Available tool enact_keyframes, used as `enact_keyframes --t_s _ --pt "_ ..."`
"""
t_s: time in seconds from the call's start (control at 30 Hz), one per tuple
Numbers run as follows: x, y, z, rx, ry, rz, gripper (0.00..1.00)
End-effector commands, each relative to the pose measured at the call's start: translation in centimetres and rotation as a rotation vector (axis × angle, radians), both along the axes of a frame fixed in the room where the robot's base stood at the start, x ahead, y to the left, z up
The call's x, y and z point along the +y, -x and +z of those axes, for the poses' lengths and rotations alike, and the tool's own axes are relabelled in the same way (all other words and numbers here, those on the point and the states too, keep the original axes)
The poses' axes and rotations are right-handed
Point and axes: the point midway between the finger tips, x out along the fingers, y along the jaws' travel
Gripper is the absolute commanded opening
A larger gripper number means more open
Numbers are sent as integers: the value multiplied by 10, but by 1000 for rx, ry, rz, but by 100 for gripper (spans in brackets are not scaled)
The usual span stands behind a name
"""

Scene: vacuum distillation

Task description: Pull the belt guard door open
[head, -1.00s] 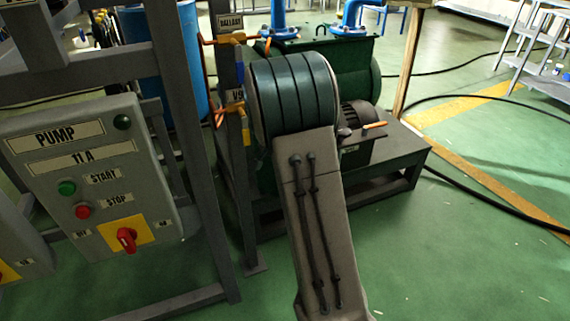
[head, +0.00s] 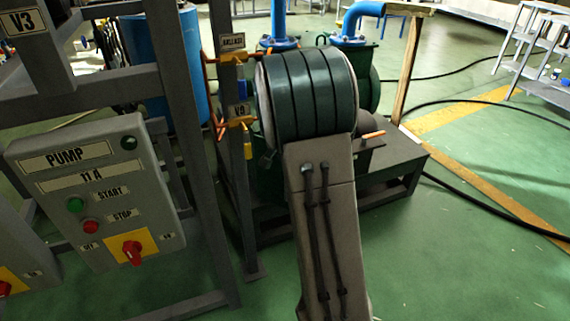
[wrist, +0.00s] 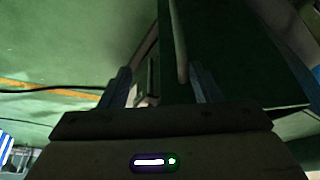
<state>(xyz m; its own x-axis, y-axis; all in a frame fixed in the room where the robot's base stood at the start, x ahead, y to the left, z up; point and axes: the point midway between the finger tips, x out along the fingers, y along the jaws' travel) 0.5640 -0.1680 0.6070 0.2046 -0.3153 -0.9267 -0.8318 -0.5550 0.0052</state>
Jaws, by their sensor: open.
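In the wrist view, my gripper (wrist: 162,88) is open, with one finger on each side of the middle. A thin upright bar (wrist: 180,45) shows between the fingers, close to the right finger; it looks like a handle. I cannot tell whether a finger touches it. A dark green panel (wrist: 222,45) fills the space behind and right of it, probably the belt guard door; its edges and open or closed state are unclear. In the head view, my own arm hides the gripper and most of the green pump unit (head: 368,75), including any door handle.
A grey pump control box (head: 100,190) hangs on a dark frame (head: 190,130) at left. Yellow-handled valves (head: 236,122) are close beside my arm. A wooden post (head: 405,70) stands behind the unit. Black hoses (head: 480,200) cross the mostly clear floor at right.

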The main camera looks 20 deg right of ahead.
Motion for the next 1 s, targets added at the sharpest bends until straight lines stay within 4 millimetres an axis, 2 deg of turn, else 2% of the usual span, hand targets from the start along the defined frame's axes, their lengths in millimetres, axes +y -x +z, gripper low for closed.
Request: enact_keyframes --t_s 0.03,0.07,0.2,0.43,0.8,0.83,0.93,1.0 --pt "-23 16 17 4 9 -33 40" --pt "-28 21 20 5 9 -34 32" --pt "-45 39 35 6 8 -31 32" --pt "-58 55 48 6 7 -18 32" --pt "-62 59 49 5 7 -17 32" --pt "-63 59 49 5 7 -17 27" --pt "-66 58 46 -1 13 -19 0" --pt "-74 56 37 -14 27 -17 0"
